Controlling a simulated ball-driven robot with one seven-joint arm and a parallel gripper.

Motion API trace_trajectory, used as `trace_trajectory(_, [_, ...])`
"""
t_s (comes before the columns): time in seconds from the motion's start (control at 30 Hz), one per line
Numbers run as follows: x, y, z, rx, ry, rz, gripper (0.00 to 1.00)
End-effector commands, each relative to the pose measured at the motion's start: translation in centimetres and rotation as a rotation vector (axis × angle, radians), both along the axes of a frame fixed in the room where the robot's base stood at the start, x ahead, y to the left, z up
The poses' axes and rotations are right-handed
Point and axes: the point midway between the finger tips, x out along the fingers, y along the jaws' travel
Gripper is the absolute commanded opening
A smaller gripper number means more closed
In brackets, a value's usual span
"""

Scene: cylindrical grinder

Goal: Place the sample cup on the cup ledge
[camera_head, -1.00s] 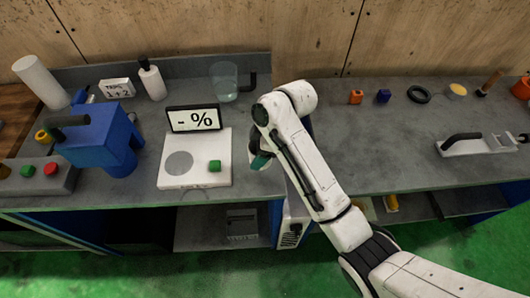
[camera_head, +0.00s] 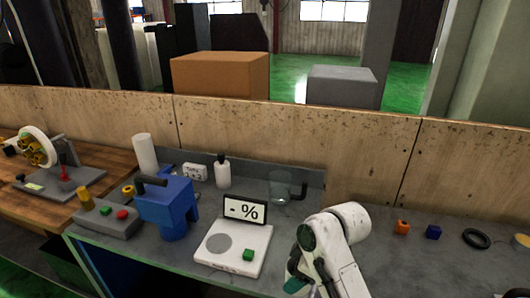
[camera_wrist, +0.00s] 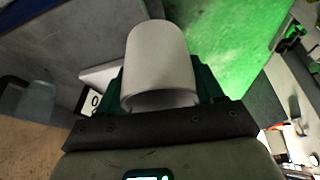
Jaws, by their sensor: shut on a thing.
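A pale grey sample cup (camera_wrist: 160,60) is held between the green fingers of my gripper (camera_wrist: 160,88) in the wrist view, its rounded end pointing away from the wrist. My gripper is shut on it. In the head view my gripper (camera_head: 295,284) is at the bottom edge, right of the white scale (camera_head: 238,262), with only a little green showing; the cup is not clearly visible there. I cannot pick out the cup ledge with certainty in either view.
A blue machine (camera_head: 168,210) and a button box (camera_head: 105,220) stand left of the scale. A white bottle (camera_head: 222,174) and a clear beaker (camera_head: 280,188) stand behind it. Orange (camera_head: 402,227) and blue (camera_head: 433,232) blocks and a black ring (camera_head: 476,238) lie right of my arm.

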Motion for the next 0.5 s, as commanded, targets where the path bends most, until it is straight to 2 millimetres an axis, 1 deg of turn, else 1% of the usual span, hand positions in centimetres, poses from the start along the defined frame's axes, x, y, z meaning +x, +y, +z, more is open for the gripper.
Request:
trace_trajectory(0.07, [-0.6,-0.3,-1.6,0.002,0.011,-0.051,0.37])
trace_trajectory(0.17, [-1.6,-1.1,-4.2,0.003,0.023,-0.174,0.37])
trace_trajectory(0.23, [-2.7,-2.0,-6.7,0.002,0.034,-0.295,0.37])
trace_trajectory(0.3, [-4.0,-3.0,-9.2,0.000,0.042,-0.429,0.37])
trace_trajectory(0.4, [-6.1,-4.5,-12.4,-0.001,0.045,-0.619,0.37])
trace_trajectory(0.5, [-8.3,-6.1,-15.1,-0.003,0.040,-0.792,0.37])
